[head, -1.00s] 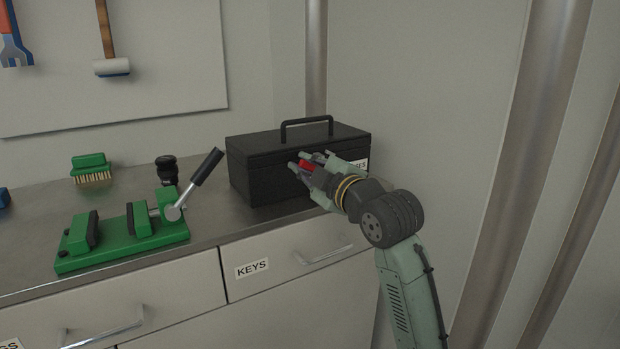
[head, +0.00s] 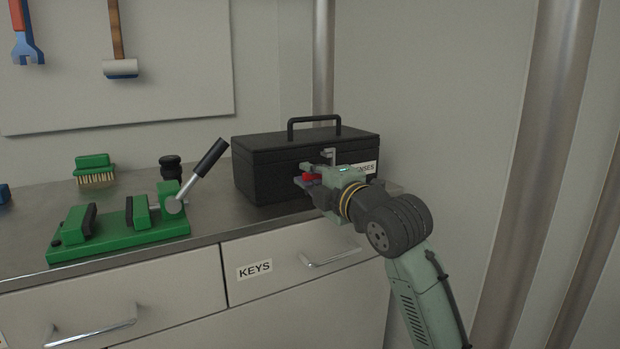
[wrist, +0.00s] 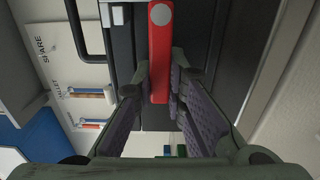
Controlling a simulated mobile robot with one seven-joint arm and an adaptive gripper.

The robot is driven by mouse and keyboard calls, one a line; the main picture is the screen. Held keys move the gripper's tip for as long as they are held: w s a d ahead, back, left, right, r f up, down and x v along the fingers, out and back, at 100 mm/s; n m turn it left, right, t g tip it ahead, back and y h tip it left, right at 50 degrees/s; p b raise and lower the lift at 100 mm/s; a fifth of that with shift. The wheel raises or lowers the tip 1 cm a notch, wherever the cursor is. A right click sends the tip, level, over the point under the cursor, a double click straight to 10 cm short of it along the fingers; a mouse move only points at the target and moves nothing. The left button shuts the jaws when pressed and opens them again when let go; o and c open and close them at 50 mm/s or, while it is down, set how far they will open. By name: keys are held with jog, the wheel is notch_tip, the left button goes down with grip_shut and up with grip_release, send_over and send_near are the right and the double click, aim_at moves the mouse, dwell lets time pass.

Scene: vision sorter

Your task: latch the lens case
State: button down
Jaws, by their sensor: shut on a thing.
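The lens case is a black box (head: 262,176) with a top handle, standing on the bench against the wall; its lid looks closed. A label ending in "NSES" shows on its front, partly covered by my gripper. My gripper (head: 313,178) is at the case's front, shut on the red latch lever (head: 309,176). In the wrist view the red lever (wrist: 160,52) runs between my two fingers (wrist: 160,82), with a round pivot at its upper end. A small pale metal piece (head: 328,154) shows on the case front above my gripper. The lever's tip is partly hidden by the fingers.
A green vise (head: 120,235) with a raised black-handled lever stands left of the case. A small black cylinder (head: 170,168) and a green brush (head: 95,168) are behind it. A drawer marked KEYS (head: 290,268) lies below the bench edge. A wall is close behind the case.

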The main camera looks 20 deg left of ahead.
jog(key=shift+f, duration=0.1)
jog(key=c, duration=1.6)
grip_release()
jog(key=v, duration=1.2)
jog(key=shift+s, duration=0.1)
